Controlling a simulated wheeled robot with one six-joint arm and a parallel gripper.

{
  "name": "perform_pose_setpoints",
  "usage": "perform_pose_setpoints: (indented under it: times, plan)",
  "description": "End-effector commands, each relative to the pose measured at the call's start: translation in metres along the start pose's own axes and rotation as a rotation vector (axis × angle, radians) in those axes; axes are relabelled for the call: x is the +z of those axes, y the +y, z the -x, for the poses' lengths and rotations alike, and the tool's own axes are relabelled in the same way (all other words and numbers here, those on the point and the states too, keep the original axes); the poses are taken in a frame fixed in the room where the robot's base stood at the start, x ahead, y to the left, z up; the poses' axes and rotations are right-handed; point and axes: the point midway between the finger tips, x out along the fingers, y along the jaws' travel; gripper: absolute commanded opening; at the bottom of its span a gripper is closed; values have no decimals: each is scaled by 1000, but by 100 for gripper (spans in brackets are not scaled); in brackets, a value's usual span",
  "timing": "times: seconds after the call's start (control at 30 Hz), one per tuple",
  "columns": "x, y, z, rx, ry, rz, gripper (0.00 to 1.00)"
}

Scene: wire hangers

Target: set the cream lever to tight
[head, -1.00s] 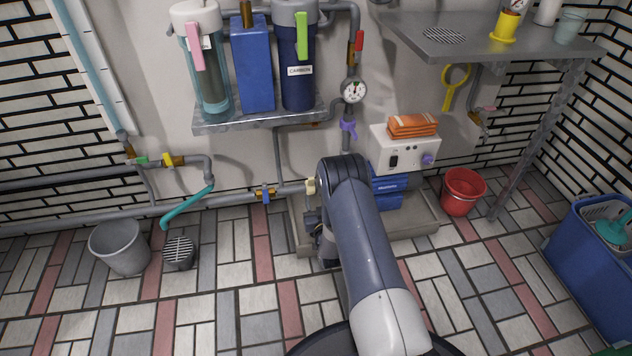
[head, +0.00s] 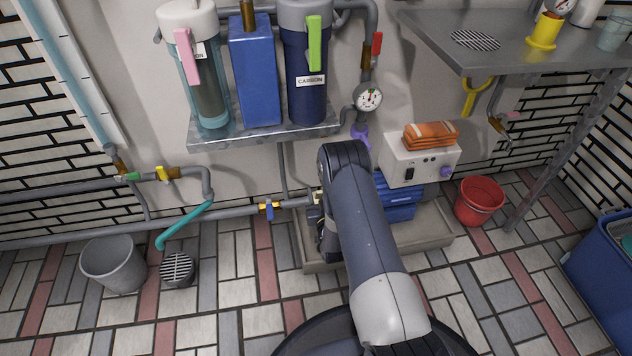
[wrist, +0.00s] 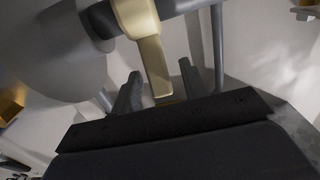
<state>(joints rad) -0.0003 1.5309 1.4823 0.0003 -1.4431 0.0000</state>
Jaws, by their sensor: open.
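The cream lever (wrist: 150,60) fills the upper middle of the wrist view. It hangs from a grey pipe, and its lower end is between the two fingers of my gripper (wrist: 159,72). The fingers are apart, one on each side of the lever, with a gap visible on both sides. In the head view only a small pale part of the lever (head: 318,196) shows beside my arm, at the right end of the low wall pipe (head: 235,213). My forearm hides most of my gripper there.
A blue-handled valve (head: 268,209) sits on the same pipe to the left. A shelf with filter housings (head: 265,137) is above. A white box (head: 420,163) and a blue unit (head: 400,205) stand right of my arm. A grey bucket (head: 114,264) stands on the floor at left.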

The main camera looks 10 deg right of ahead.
Motion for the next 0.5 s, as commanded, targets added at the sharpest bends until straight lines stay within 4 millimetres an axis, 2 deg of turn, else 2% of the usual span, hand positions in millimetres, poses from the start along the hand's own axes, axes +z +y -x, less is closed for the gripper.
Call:
perform_pose_setpoints:
  times: [0.37,0.5]
  plan:
    - [0,0,2,0,0,0,41]
    - [0,0,2,0,0,0,30]
